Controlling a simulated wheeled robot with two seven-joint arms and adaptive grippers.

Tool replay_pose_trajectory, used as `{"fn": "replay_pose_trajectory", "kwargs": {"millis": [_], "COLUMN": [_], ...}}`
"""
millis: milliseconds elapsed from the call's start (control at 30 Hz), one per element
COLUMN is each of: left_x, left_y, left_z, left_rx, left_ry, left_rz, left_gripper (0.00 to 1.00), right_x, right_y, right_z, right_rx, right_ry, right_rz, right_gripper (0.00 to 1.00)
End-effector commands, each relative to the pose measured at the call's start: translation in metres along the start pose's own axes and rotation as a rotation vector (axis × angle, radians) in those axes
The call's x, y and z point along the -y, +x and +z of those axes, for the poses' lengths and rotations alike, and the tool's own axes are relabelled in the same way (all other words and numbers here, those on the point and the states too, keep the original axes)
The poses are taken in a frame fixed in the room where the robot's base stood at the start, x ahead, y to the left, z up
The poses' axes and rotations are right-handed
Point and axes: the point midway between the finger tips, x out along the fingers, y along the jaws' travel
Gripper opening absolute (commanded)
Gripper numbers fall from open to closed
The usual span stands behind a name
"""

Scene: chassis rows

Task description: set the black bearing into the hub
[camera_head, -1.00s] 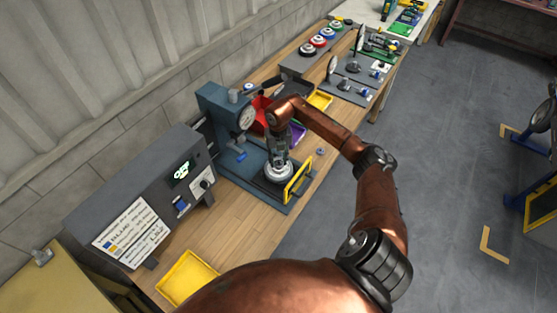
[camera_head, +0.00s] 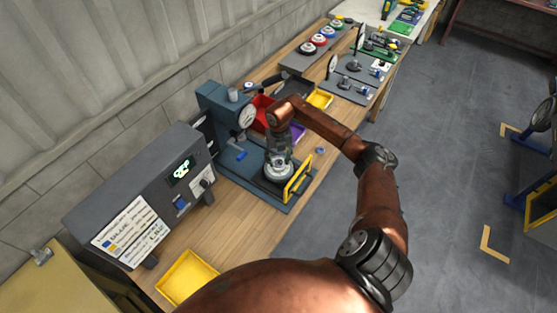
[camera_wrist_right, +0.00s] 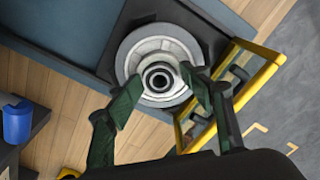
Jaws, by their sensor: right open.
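The hub (camera_wrist_right: 137,62) is a round silvery part on a dark plate at the foot of the press; it also shows in the head view (camera_head: 276,177). The black bearing (camera_wrist_right: 149,82) appears as a dark ring with a pale centre at the hub's middle, inside its bore; how deep it sits I cannot tell. My right gripper (camera_wrist_right: 160,78) is over the hub with its two green fingers apart, one on each side of the dark ring. In the head view my right gripper (camera_head: 278,159) points down at the hub and hides part of it. My left gripper is not in view.
A yellow guard frame (camera_head: 298,178) stands close beside the hub. The blue-grey press (camera_head: 220,110) rises behind it. A grey control box (camera_head: 150,190) and a yellow tray (camera_head: 187,277) are nearer on the bench. Red, purple and yellow bins lie beyond the press.

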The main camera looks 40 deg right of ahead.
Motion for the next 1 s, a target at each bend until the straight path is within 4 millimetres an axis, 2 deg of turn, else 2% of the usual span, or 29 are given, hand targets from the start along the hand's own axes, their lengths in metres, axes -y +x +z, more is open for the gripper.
{"fn": "replay_pose_trajectory", "kwargs": {"millis": [267,700,1000], "left_x": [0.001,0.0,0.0], "left_y": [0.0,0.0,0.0], "left_z": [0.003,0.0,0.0], "left_rx": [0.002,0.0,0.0], "left_ry": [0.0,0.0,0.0], "left_rz": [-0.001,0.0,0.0], "left_gripper": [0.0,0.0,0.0], "right_x": [0.0,0.0,0.0], "right_y": [-0.004,-0.067,-0.075], "right_z": [0.0,0.001,0.0], "right_rx": [0.0,0.002,0.0], "right_ry": [0.0,-0.001,0.0], "right_rz": [0.0,0.0,0.001], "right_gripper": [0.48,0.48,0.48]}}
